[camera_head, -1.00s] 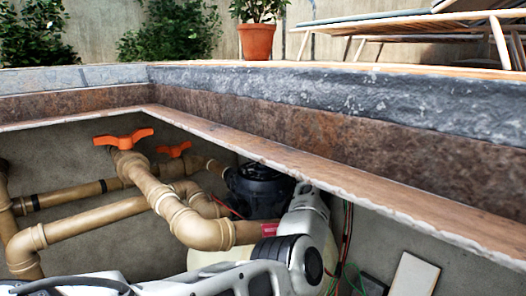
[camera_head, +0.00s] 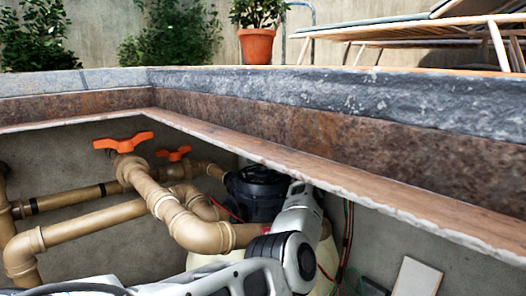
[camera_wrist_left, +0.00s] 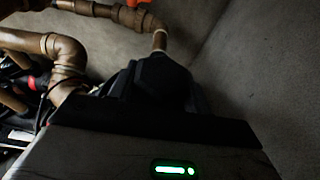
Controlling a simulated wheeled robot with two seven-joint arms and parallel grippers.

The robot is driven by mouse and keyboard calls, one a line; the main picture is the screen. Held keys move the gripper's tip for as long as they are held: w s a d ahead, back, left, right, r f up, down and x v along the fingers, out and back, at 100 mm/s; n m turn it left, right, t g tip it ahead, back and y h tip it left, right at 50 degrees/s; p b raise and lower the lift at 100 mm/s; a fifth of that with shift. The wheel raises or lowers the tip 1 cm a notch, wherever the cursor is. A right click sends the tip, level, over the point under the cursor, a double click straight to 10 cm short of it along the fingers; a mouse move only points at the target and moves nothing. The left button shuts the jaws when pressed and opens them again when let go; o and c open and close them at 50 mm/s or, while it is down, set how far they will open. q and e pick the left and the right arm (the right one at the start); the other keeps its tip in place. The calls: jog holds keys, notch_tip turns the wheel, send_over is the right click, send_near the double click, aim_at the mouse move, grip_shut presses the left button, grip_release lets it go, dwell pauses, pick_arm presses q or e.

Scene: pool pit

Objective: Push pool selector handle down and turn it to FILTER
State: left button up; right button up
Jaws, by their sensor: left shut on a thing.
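The black selector valve (camera_head: 258,190) sits in the pit on top of a pale tank (camera_head: 208,262), just left of my left arm. In the left wrist view its dark body (camera_wrist_left: 158,75) shows just beyond my left gripper (camera_wrist_left: 155,112). The gripper is shut on the selector handle at the valve's top. The handle, the fingertips and any FILTER marking are hidden or too dark to make out. I cannot tell how far down or which way the handle is turned. My right gripper is in neither view.
Tan pipes (camera_head: 180,217) with orange valve handles (camera_head: 123,142) fill the pit's left side. The overhanging stone rim (camera_head: 330,182) runs close above my arm. Wires (camera_head: 347,235) and a pale panel (camera_head: 416,277) are at the right wall.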

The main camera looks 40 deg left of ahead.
pick_arm(q)
jog(key=shift+f, duration=0.5)
jog(key=shift+d+f+m+t+h+p, duration=0.15)
jog(key=shift+m+t+h+p, duration=0.35)
jog(key=shift+m+t+p, duration=1.55)
jog(key=shift+n+g+p, duration=0.25)
jog(key=shift+n+p, duration=0.1)
jog(key=shift+n, duration=0.2)
